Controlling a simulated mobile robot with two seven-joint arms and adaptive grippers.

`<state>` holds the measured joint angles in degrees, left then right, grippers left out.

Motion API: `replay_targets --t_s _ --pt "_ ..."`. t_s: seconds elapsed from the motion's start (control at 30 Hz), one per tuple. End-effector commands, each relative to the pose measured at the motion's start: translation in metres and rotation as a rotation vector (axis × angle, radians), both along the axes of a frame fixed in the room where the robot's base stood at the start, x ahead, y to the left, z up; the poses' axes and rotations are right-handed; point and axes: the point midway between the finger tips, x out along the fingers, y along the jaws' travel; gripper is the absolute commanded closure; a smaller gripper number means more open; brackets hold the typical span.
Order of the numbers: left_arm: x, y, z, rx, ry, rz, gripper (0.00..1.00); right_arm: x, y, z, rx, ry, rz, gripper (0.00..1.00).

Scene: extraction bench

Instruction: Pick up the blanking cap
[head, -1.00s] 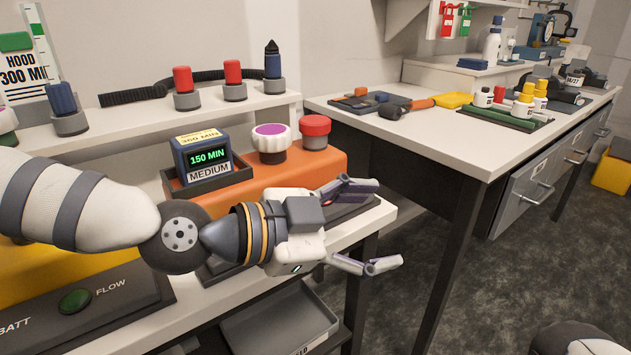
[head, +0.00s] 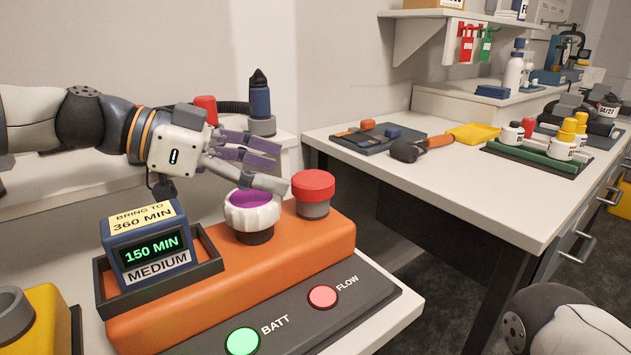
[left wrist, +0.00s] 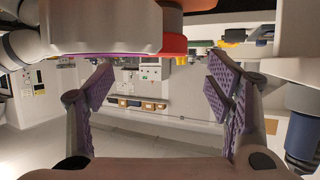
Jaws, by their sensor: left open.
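I cannot tell for sure which part is the blanking cap. A red cap on a grey stem (head: 314,188) stands upright at the right end of the orange housing. It also shows in the left wrist view (left wrist: 172,45). Left of it is a white fluted knob with a purple top (head: 252,215). A blue pointed piece in a grey collar (head: 260,100) stands on the shelf behind, and a red-topped piece (head: 206,108) is partly hidden by my gripper. My left gripper (head: 283,168) is open and empty, fingers pointing right, in front of the shelf near the knob. My right gripper is out of view.
A display box reading 150 MIN (head: 150,248) sits in a dark tray on the housing. A yellow unit (head: 40,320) is at lower left. A gap separates the benches.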

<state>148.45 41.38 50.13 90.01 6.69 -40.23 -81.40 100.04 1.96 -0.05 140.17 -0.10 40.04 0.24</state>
Motion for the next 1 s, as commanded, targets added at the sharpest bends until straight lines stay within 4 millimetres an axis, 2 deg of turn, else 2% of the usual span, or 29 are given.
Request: replay_targets --t_s 0.23,0.5,0.53,0.7,0.77,0.83,0.87,1.0 --pt "0.014 -0.040 -0.021 0.003 -0.001 -0.002 0.27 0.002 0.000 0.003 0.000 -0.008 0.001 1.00" --pt "0.016 -0.047 -0.024 0.002 -0.002 0.001 0.27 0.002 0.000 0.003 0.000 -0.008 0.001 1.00" --pt "0.016 -0.047 -0.024 0.002 -0.002 0.001 0.29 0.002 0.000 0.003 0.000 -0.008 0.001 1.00" --pt "0.016 -0.047 -0.024 0.002 -0.001 0.001 0.68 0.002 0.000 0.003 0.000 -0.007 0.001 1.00" --pt "0.016 -0.047 -0.024 0.002 -0.001 0.001 0.78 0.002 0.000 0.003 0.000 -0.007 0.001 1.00" --pt "0.016 -0.047 -0.024 0.003 -0.002 0.001 0.79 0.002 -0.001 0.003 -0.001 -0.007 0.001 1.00" --pt "0.016 -0.047 -0.024 0.002 -0.001 0.001 0.83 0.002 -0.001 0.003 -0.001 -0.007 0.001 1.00" --pt "0.016 -0.047 -0.023 0.003 -0.002 0.001 0.83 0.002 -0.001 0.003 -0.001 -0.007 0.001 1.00"
